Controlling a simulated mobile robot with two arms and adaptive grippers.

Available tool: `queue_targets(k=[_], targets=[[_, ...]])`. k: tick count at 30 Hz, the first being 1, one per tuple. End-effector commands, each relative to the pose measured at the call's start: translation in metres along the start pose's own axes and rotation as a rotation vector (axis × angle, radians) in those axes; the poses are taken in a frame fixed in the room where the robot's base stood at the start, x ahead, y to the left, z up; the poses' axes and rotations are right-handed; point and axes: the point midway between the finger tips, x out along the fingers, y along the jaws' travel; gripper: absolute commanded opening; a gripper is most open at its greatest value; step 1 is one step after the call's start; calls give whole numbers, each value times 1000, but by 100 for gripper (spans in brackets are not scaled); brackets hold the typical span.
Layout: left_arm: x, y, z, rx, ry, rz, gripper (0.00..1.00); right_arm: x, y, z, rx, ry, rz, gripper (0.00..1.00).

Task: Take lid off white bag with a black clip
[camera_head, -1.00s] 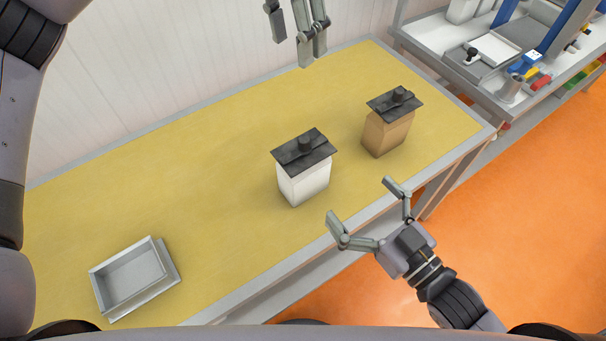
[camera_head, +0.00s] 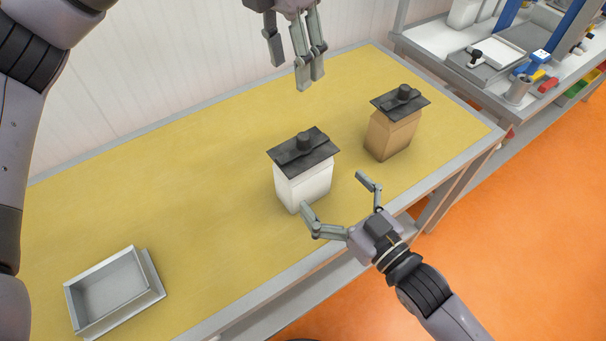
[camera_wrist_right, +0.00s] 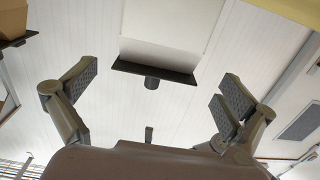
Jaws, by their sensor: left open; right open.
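The white bag (camera_head: 304,187) stands upright on the yellow table. Its black lid (camera_head: 303,153) with a round knob and clip bar sits on top. In the right wrist view the white bag (camera_wrist_right: 172,28) and its dark lid (camera_wrist_right: 155,70) appear upside down, between and beyond the fingers. My right gripper (camera_head: 338,200) is open and empty, just to the lower right of the white bag, with one finger near its lower front corner; contact cannot be told. It also shows in the right wrist view (camera_wrist_right: 155,90).
A brown bag (camera_head: 390,138) with a similar dark lid (camera_head: 401,102) stands to the right. A grey tray (camera_head: 150,275) lies at the table's left front. The yellow table (camera_head: 180,180) is clear between tray and white bag. A cluttered bench (camera_head: 450,55) stands at the back right.

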Motion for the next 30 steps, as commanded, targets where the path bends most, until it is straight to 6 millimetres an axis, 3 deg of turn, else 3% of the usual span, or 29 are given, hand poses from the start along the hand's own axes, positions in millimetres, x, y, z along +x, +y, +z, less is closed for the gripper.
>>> queue_targets(k=[9,15,21,30], targets=[[0,0,0,0,0,0,45,64,0,-1,-1,3,0,100],[0,0,0,0,0,0,45,91,0,0,0,1,0,100],[0,0,0,0,0,0,45,101,-1,0,0,0,-1,100],[0,0,0,0,0,0,45,102,-1,0,0,-1,-1,97]])
